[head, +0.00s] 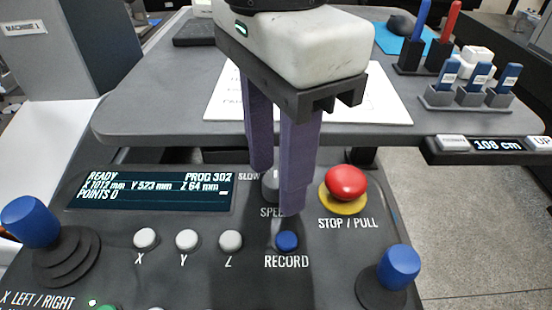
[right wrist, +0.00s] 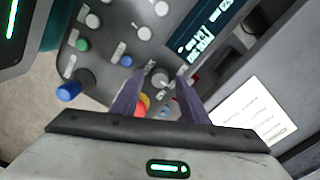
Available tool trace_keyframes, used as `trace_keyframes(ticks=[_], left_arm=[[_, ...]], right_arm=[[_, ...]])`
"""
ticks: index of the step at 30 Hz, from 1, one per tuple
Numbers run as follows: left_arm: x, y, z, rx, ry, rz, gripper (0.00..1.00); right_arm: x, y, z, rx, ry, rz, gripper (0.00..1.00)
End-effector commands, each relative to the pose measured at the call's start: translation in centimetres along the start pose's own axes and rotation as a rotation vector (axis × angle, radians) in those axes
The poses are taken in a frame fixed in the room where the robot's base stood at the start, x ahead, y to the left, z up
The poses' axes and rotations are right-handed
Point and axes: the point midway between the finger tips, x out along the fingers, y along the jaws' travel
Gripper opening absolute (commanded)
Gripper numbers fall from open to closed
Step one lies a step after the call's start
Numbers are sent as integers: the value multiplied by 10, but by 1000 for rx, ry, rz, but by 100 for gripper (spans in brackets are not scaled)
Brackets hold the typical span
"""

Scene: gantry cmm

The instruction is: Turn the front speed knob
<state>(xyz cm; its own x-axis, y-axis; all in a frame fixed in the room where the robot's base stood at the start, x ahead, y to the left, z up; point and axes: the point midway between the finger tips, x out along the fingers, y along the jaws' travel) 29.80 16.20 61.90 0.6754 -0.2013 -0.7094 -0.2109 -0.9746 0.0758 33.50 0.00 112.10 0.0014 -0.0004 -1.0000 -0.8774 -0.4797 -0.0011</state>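The speed knob (head: 269,187) is a grey round knob on the dark control panel, between the display and the red stop button. In the head view my right gripper's fingers partly hide it and its SPEED label. My right gripper (head: 277,192) points down at it with its two purple fingers apart. In the right wrist view the knob (right wrist: 158,77) shows between the fingertips of the open right gripper (right wrist: 159,80). I cannot tell whether either finger touches it. My left gripper is not in view.
The red stop button (head: 346,183) is close right of the fingers. The blue record button (head: 287,241) lies just in front. Blue joysticks (head: 31,221) (head: 397,266) stand at both sides. A grey table (head: 160,95) with a paper sheet (head: 385,105) is behind the panel.

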Motion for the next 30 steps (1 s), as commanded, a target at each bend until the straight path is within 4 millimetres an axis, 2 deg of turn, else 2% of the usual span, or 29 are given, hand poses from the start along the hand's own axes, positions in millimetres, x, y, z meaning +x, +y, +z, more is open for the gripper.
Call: trace_keyframes(ticks=[7,11,24,30], left_arm=[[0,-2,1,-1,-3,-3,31],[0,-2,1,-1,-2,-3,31],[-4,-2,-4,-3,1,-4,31],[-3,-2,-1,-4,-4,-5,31]], right_arm=[[0,0,0,-1,-1,0,40],[-8,0,0,0,-1,-1,40],[-88,0,1,-1,-1,-2,40],[-102,0,0,0,-1,0,40]])
